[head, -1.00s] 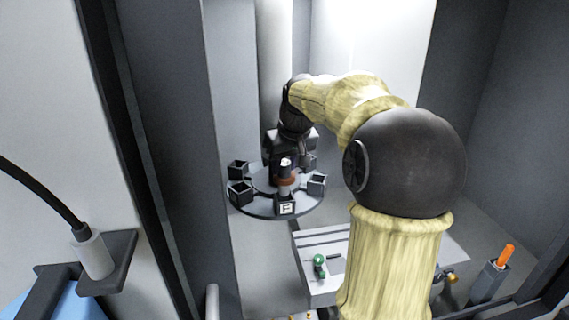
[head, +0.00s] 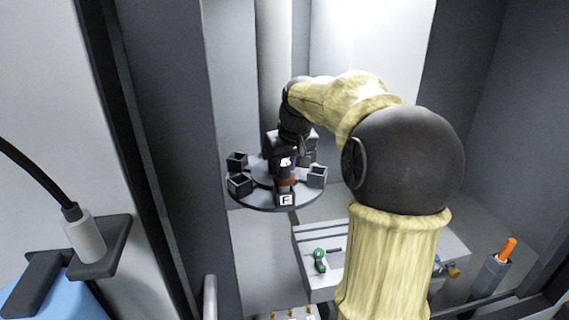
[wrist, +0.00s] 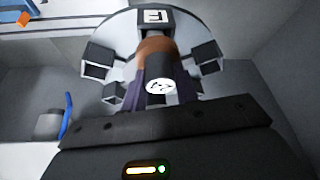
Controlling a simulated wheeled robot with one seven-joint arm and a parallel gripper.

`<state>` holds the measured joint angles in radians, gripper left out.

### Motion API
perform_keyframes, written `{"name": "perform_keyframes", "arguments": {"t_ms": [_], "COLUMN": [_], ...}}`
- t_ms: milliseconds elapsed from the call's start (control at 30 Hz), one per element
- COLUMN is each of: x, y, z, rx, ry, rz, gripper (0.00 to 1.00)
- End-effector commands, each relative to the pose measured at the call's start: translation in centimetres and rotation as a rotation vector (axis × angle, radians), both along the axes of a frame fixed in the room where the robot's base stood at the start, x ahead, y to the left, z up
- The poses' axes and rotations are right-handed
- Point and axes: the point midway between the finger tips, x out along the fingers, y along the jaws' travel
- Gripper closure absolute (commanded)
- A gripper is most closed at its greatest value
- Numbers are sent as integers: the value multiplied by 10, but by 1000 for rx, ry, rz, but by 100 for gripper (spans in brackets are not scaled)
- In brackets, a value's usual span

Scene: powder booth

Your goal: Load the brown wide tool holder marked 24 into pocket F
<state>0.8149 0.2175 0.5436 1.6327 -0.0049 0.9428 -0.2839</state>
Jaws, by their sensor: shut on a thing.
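The brown wide tool holder (head: 286,182) is upright in my gripper (head: 285,168), over pocket F (head: 286,200) at the front of the round grey carousel (head: 252,199). Its lower end meets the pocket's top in the head view; how deep it sits is hidden. In the wrist view the brown collar (wrist: 156,50) stands between my two fingers (wrist: 158,72), and the F label (wrist: 153,16) shows just beyond it. The holder's white end (wrist: 160,86) carries a dark mark that I cannot read clearly.
Open square pockets (head: 240,185) stand around the carousel, close to my gripper on both sides. A grey slotted table (head: 310,247) with a green-topped item (head: 319,260) lies in front. An orange-handled item (head: 507,248) stands at the right.

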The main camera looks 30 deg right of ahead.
Motion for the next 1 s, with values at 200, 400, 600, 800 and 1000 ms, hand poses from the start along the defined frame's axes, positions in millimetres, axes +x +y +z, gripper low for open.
{"name": "perform_keyframes", "arguments": {"t_ms": [200,400,600,800,1000], "x": [0,0,0,0,0], "y": [0,0,1,1,1], "z": [0,-2,-8,-14,-15], "rx": [0,0,0,0,0], "ry": [-2,-1,-2,-1,-1], "rz": [0,0,1,1,0], "gripper": [100,100,100,100,100]}}
